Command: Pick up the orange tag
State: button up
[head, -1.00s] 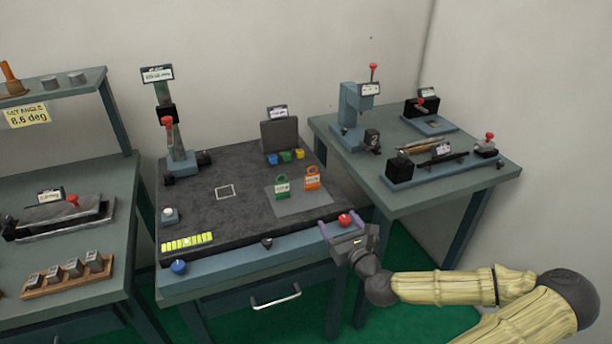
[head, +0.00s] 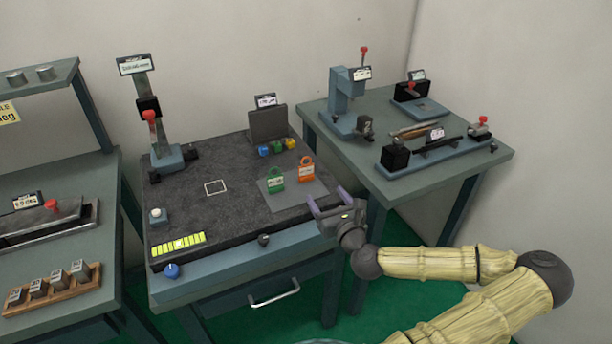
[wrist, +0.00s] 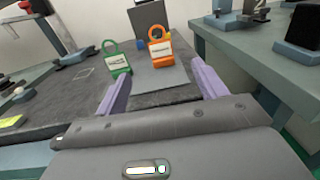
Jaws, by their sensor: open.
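The orange tag (head: 306,170) stands upright on a grey mat on the dark worktop, with a loop on top and a white label. It also shows in the wrist view (wrist: 161,50), ahead of the fingers and right of centre. A green tag (head: 276,178) stands to its left, and in the wrist view (wrist: 117,62) too. My gripper (head: 329,201) is open and empty at the right front edge of the worktop, short of the orange tag. In the wrist view its two purple fingers (wrist: 158,88) are spread wide, apart from both tags.
The grey mat (head: 290,204) lies under the tags. Behind it are small coloured blocks (head: 278,148) and a dark upright plate (head: 268,124). A side bench (head: 360,165) with fixtures stands close on the right. The middle of the worktop is mostly clear.

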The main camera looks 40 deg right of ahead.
aim_at(307, 168)
jog(key=shift+b+x, duration=0.35)
jog(key=shift+x, duration=0.45)
jog(key=p+x, duration=0.1)
jog(key=x, duration=0.9)
jog(key=shift+a, duration=0.1)
jog(key=shift+s, duration=0.1)
jog(key=shift+w, duration=0.6)
jog(key=x, duration=0.4)
jog(key=shift+d+f+p, duration=0.25)
jog(key=shift+p, duration=0.15)
